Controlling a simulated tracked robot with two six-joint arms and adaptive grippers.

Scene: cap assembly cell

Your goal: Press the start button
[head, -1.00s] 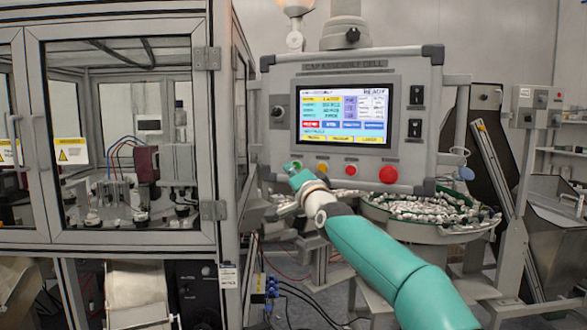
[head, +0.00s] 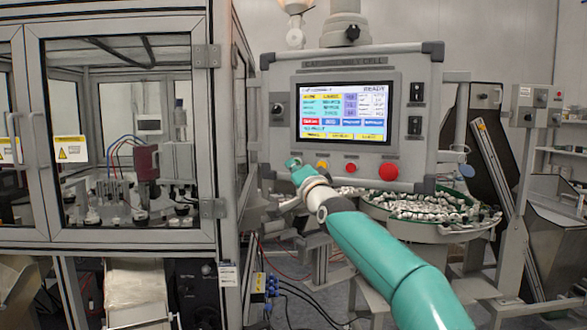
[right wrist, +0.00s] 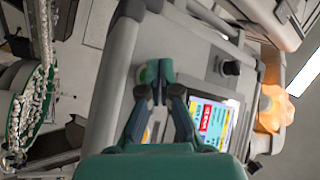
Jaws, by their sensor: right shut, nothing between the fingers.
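The control panel (head: 277,150) faces me, with a row of buttons under its lit screen. A green button (right wrist: 146,75), which looks like the start button, shows beside my fingertips in the right wrist view. In the head view my right gripper (head: 293,163) mostly covers that spot, at the left end of the row. My right gripper is shut and empty, its fingertips (right wrist: 158,76) at the green button and partly over it. I cannot tell whether they touch it. My left gripper is not in view.
A yellow button (head: 322,166), a small red button (head: 350,168) and a large red button (head: 388,171) lie to the right in the row. The screen (head: 343,110) reads READY. A glazed machine enclosure (head: 222,140) stands left; a parts bowl (head: 430,232) stands behind my arm.

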